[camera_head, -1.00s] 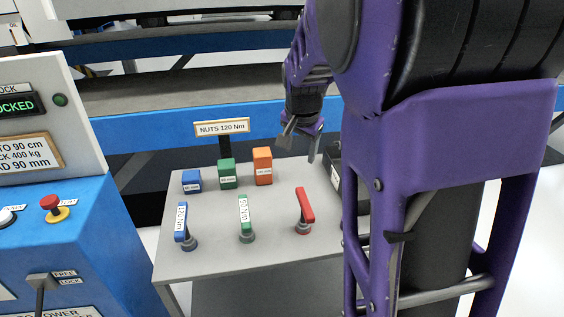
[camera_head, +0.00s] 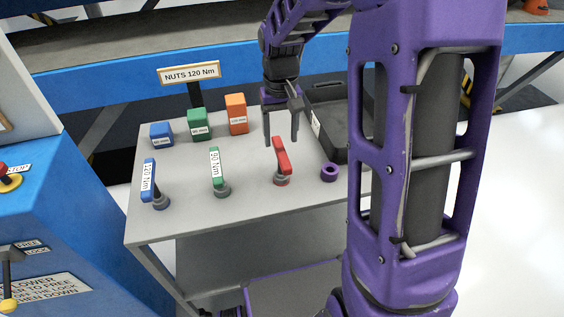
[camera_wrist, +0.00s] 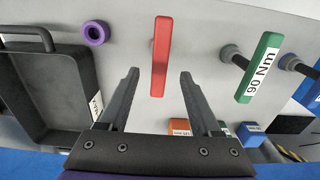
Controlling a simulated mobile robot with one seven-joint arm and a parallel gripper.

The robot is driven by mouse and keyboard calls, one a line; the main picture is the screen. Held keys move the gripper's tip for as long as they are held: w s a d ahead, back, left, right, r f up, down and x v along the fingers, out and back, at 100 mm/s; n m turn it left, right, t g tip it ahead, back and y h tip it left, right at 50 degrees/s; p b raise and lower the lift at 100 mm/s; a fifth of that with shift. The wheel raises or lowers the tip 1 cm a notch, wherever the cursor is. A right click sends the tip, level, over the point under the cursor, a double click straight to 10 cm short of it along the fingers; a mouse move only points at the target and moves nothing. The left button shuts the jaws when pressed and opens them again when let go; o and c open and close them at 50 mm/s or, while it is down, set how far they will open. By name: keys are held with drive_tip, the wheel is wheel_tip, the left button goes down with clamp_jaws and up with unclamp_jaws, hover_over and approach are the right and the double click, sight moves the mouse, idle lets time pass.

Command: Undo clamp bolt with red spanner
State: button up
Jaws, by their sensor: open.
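The red spanner (camera_head: 281,156) stands on the grey table, its red handle upright and slightly tilted above a round grey base. In the wrist view the red handle (camera_wrist: 161,56) lies ahead of the fingertips, in line with the gap between them. My gripper (camera_head: 281,140) is open and empty, pointing down just above and behind the red handle. Its two fingers also show in the wrist view (camera_wrist: 160,75), apart from the handle. I cannot make out a clamp bolt in these views.
A green spanner (camera_head: 215,167) and a blue spanner (camera_head: 149,179) stand to the left. Blue (camera_head: 161,134), green (camera_head: 197,124) and orange (camera_head: 236,113) blocks stand behind. A black tray (camera_head: 336,149) and purple ring (camera_head: 329,172) are right. A sign (camera_head: 189,74) rises at the back.

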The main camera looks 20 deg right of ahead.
sight(281, 163)
wheel_tip(281, 163, down, 10)
drive_tip(key=shift+s+r+b, duration=0.15)
drive_tip(key=shift+b, duration=0.55)
clamp_jaws()
